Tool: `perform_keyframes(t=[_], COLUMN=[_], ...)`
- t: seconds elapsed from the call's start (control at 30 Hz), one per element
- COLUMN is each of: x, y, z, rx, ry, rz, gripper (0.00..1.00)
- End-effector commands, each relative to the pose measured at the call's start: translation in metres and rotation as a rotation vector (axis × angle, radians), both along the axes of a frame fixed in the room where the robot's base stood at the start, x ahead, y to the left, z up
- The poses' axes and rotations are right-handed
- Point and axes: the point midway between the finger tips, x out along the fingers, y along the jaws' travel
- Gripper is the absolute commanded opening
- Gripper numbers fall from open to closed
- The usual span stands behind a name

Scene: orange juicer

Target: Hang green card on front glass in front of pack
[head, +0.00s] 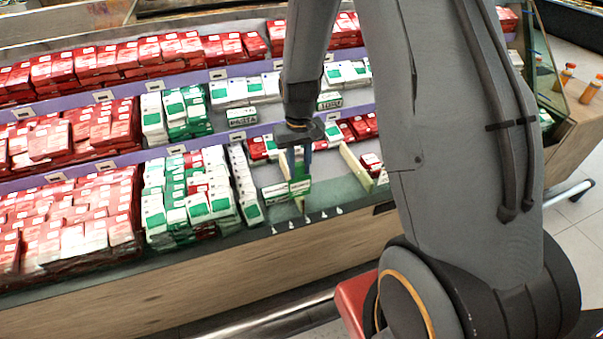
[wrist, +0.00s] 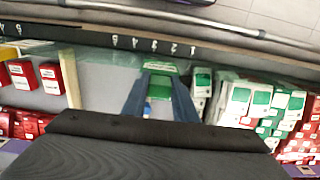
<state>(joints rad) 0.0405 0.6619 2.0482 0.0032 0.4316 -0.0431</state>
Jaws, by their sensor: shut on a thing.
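My gripper (head: 299,182) points down over the lower shelf, close behind its front edge. It is shut on a green card (head: 300,188) with white print. In the wrist view my gripper (wrist: 162,78) has the green card (wrist: 160,68) between its blue-grey fingertips. The front glass (head: 315,215) runs along the shelf edge, with small white numerals on the strip in front. The card appears near the glass, but I cannot tell whether it touches. A green-and-white pack (head: 273,192) lies left of the gripper. The area directly below the gripper is partly hidden.
Rows of green-and-white packs (head: 206,207) stand to the left, and red packs (head: 75,222) fill the far left. A pale divider (head: 355,167) stands to the right, with red packs (wrist: 51,77) beyond it. A stretch of shelf beside the gripper is bare.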

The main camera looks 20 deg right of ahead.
Motion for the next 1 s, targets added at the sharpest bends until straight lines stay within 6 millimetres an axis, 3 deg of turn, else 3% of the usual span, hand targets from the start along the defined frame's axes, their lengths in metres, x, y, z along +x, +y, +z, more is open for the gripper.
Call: perform_keyframes(t=[0.6, 1.0], x=[0.004, 0.004], y=[0.0, 0.0], z=[-0.042, -0.054], rx=[0.0, 0.0], ry=[0.001, 0.0], rz=[0.0, 0.0], gripper=[0.04, 0.04])
